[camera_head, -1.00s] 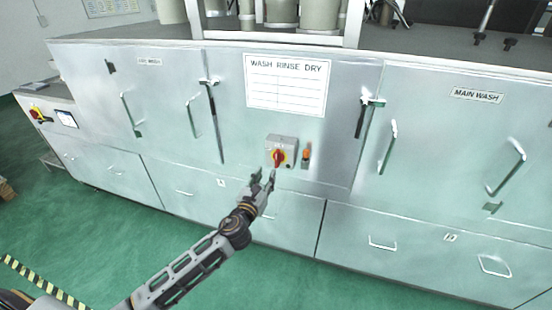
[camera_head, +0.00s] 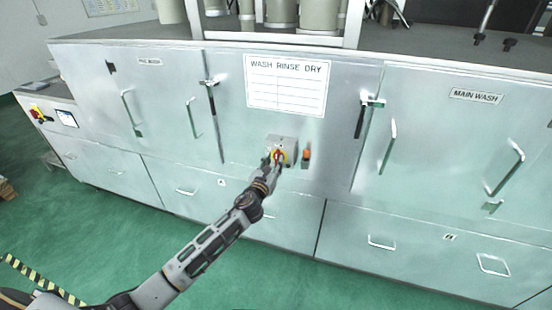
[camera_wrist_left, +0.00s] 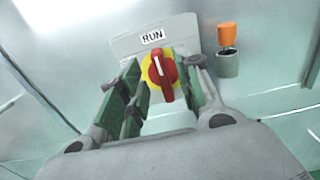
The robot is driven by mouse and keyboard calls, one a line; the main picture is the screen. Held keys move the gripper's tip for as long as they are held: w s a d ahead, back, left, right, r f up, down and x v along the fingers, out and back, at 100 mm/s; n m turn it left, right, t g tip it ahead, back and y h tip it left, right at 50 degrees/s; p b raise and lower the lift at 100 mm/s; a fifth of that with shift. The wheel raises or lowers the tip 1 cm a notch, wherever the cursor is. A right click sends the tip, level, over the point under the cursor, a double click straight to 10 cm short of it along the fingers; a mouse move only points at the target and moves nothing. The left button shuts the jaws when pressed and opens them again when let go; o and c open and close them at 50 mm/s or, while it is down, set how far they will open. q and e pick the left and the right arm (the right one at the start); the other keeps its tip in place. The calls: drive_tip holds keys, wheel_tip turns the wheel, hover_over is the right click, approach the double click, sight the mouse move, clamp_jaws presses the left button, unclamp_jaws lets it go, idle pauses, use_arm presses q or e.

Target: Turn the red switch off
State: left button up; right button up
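The red switch (camera_head: 279,156) is a rotary knob on a yellow disc, on a small grey box (camera_head: 291,146) fixed to the metal cabinet front. In the left wrist view the red knob (camera_wrist_left: 162,77) points nearly straight down, below a RUN label (camera_wrist_left: 153,37). My left gripper (camera_head: 273,160) is at the box, in front of the knob. In the left wrist view its fingers (camera_wrist_left: 160,85) are spread, with the knob showing between them. I cannot tell whether either finger touches it. My right gripper is not in view.
An orange-topped part (camera_head: 306,155) sits just right of the switch box. Door handles (camera_head: 387,147) stick out of the cabinet on both sides. Another red and yellow switch (camera_head: 38,115) is at far left.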

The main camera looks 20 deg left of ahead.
sight(276, 158)
use_arm(q)
drive_tip(key=shift+w, duration=1.7)
clamp_jaws()
